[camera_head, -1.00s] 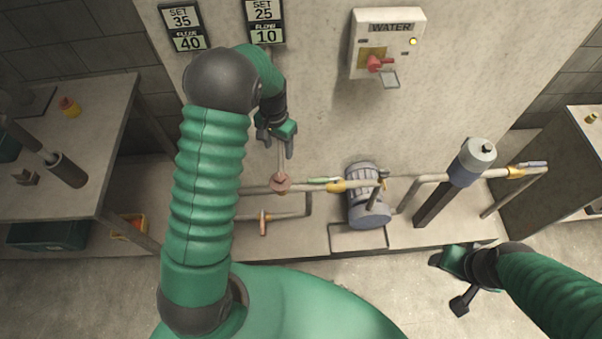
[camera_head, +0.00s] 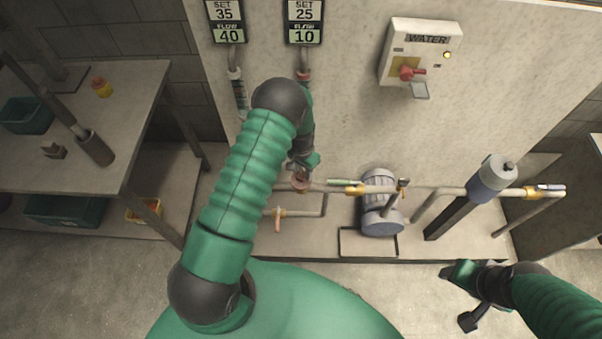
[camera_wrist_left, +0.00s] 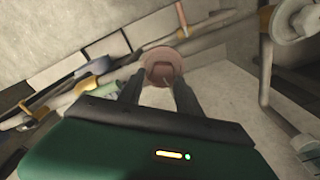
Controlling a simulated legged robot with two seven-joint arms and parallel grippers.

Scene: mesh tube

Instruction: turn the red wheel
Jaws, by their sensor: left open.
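The red wheel (camera_head: 299,184) is a small dull red disc on the pipework low at the wall. It shows in the left wrist view (camera_wrist_left: 162,66), just beyond and between my fingertips. My left gripper (camera_head: 301,172) is open and close above the wheel, pointing down at it. In the left wrist view its two dark fingers (camera_wrist_left: 158,82) stand apart on either side of the wheel's near edge. I cannot tell whether they touch it. My right gripper (camera_head: 458,295) hangs low at the right, away from the wheel; its jaw opening is unclear.
Pipes with an orange-handled valve (camera_head: 278,218) and a grey pump (camera_head: 380,205) lie around the wheel. A water switch box (camera_head: 420,55) and two flow displays (camera_head: 304,22) are on the wall. A workbench (camera_head: 120,150) stands at the left.

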